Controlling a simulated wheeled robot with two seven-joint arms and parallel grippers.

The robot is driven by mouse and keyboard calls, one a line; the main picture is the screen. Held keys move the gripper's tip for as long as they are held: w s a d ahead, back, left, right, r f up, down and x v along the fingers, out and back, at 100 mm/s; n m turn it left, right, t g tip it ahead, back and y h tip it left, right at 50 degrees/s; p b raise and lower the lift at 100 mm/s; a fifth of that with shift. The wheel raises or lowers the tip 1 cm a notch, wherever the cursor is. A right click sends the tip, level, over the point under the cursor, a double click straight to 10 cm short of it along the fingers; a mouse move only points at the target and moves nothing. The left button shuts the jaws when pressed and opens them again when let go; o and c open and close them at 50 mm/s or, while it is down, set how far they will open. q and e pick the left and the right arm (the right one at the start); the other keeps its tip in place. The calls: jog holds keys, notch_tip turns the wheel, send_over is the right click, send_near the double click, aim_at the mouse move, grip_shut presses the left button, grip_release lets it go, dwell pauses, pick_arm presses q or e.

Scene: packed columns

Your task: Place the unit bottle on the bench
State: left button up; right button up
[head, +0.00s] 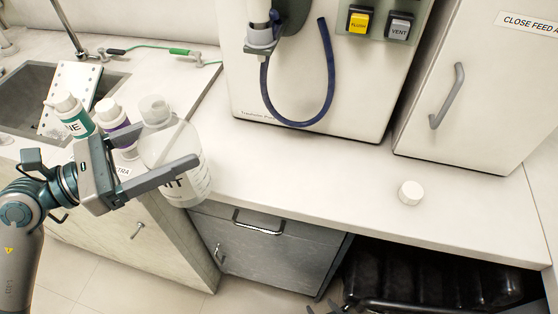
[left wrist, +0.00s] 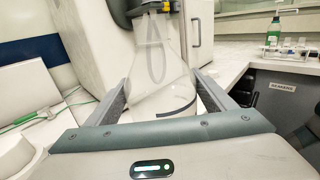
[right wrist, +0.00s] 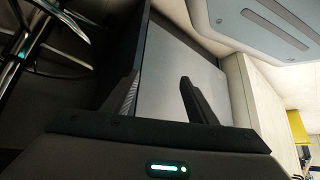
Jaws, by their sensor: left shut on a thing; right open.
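My left gripper (head: 160,172) is shut on a large, clear plastic bottle (head: 187,148), with part of a dark-lettered label ending in "NT" showing. The bottle is nearly upright at the bench's front left edge, and I cannot tell if its base touches anything. Its clear wall also shows between the fingers in the left wrist view (left wrist: 158,75). The pale bench (head: 300,165) has a wide bare top to the right of the bottle. My right gripper (right wrist: 160,95) is open and empty, low beside a grey panel in the right wrist view.
A white cap (head: 410,193) lies on the bench at right. A machine with a blue hose (head: 329,75) and a white cabinet (head: 480,90) stand behind. Two smaller bottles, teal-labelled (head: 75,122) and purple-labelled (head: 118,122), stand at left near the sink (head: 30,90).

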pick_arm(q)
jog(key=shift+w, duration=0.1)
jog(key=p+x, duration=0.6)
jog(key=x, duration=1.2)
pick_arm(e)
jog(key=s+d+f+g, duration=0.1)
jog(key=s+d+g, duration=0.1)
jog(key=s, duration=0.5)
jog(key=s+d+f+g+h, duration=0.1)
jog(key=s+d+f+g, duration=0.1)
jog(key=s+d, duration=0.2)
jog(key=s+d+f+g, duration=0.2)
jog(key=s+d, duration=0.1)
jog(key=s, duration=0.7)
jog(key=shift+s+h, duration=0.15)
jog(key=shift+h, duration=0.25)
pick_arm(q)
jog(key=shift+f, duration=0.1)
pick_arm(e)
jog(key=shift+a, duration=0.1)
